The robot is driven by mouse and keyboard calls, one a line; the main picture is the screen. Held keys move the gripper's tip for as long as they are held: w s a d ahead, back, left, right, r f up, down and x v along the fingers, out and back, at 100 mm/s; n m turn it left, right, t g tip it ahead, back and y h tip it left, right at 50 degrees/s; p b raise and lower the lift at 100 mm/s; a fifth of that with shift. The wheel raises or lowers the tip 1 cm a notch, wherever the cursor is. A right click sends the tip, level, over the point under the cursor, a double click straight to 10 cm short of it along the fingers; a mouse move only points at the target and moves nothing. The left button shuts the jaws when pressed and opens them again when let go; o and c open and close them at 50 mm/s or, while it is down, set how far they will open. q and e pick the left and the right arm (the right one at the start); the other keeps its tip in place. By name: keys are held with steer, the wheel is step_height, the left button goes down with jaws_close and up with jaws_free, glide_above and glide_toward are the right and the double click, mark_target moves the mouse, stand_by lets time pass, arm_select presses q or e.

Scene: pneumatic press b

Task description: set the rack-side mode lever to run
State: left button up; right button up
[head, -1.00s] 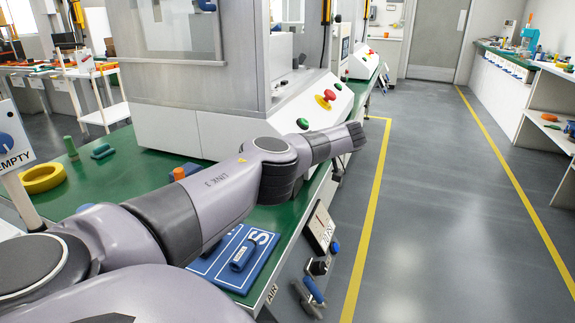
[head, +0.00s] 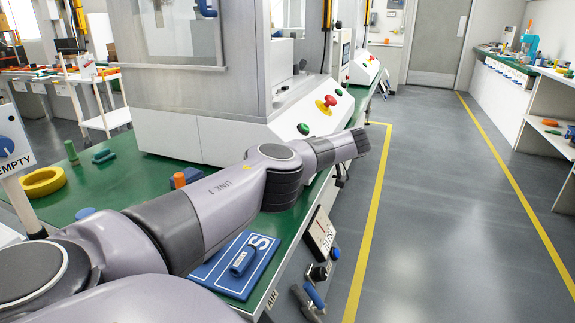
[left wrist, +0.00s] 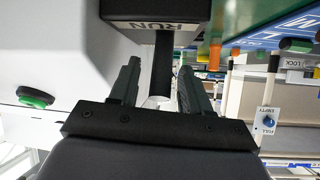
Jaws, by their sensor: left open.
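In the left wrist view, a dark cylindrical handle (left wrist: 162,68) with a pale end hangs below a plate marked RUN (left wrist: 160,25). It looks like the mode lever, though its base is hidden. My left gripper (left wrist: 159,70) is open, with one finger on each side of the handle. I cannot tell whether either finger touches it. In the head view my left arm reaches across the bench, but its gripper and this lever are hidden. My right gripper is in neither view.
The press housing (head: 185,75) stands behind my arm, with a red button (head: 326,103) on its panel. A blue board (head: 222,277) lies on the green bench (head: 130,188). Blue-handled valves (head: 314,296) jut from the bench edge. The aisle floor (head: 430,220) is clear.

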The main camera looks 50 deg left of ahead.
arm_select(q)
steer(key=b+v, duration=0.3)
steer(key=v, duration=0.3)
steer(key=shift+d, duration=0.2)
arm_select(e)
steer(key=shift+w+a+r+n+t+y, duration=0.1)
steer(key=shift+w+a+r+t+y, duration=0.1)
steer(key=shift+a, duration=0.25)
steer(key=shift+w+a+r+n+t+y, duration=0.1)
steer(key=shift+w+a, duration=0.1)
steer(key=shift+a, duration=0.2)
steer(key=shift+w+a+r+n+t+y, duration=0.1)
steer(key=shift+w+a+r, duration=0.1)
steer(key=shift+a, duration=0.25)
arm_select(q)
steer(key=shift+w+r, duration=0.1)
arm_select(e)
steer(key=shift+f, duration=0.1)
